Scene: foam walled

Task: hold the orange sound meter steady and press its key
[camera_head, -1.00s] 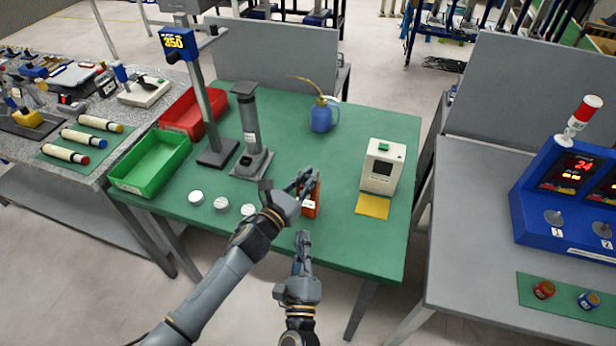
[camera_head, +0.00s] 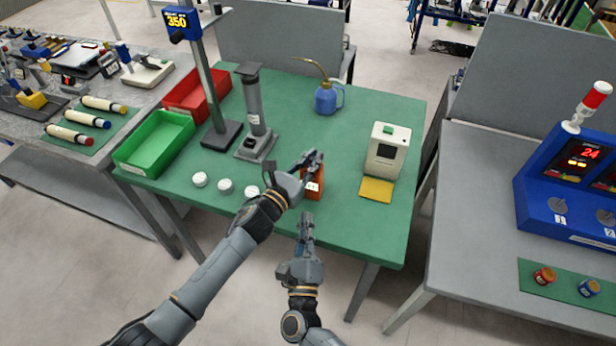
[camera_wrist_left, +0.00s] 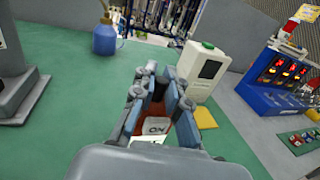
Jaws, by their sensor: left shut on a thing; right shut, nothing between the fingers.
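The orange sound meter (camera_head: 313,188) stands on the green table (camera_head: 345,235), near its front middle. In the head view my left gripper (camera_head: 312,160) is at its upper part and partly hides it. In the left wrist view the meter (camera_wrist_left: 153,114) lies between the fingers of my left gripper (camera_wrist_left: 163,88), which is shut on it. A pale key with dark marks (camera_wrist_left: 157,126) shows on its face. My right gripper (camera_head: 307,222) is shut and empty, just in front of and below the meter, apart from it.
A white box with a green top (camera_head: 386,150) and a yellow pad (camera_head: 376,190) are to the right. Several white discs (camera_head: 225,186) lie to the left. A grey stand (camera_head: 256,125) and blue oil can (camera_head: 325,98) are behind. The table's front right is clear.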

